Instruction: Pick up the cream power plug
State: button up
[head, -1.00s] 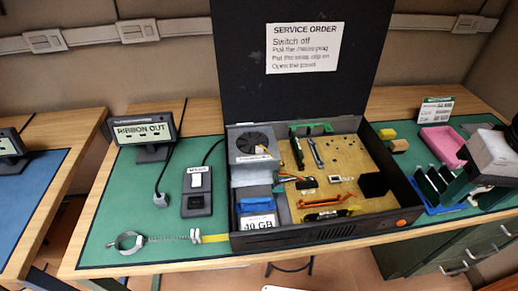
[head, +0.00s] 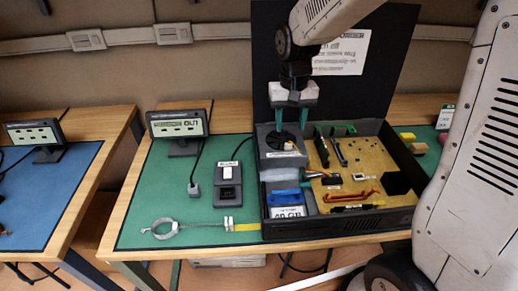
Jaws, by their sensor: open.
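I cannot pick out the cream power plug for certain. My gripper (head: 291,122) points down over the fan (head: 281,139) at the back left of the case. Its two teal fingers are apart with nothing seen between them. A grey plug (head: 194,190) on a black cord lies on the green mat, left of the case.
The case's raised black lid (head: 384,70) stands behind my gripper. A switch box (head: 227,184), a display (head: 178,123) and a wrist strap (head: 162,229) with a coiled cord are on the mat (head: 142,203). My arm hides much of the right side.

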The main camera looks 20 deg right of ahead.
aim_at(289, 144)
jog(key=shift+w+a+r, duration=0.1)
jog(key=shift+w+a, duration=0.2)
jog(key=shift+w, duration=0.1)
jog(key=f, duration=0.5)
jog(key=d+f, duration=0.1)
jog(key=f, duration=0.1)
jog(key=shift+f, duration=0.35)
jog(key=c, duration=0.9)
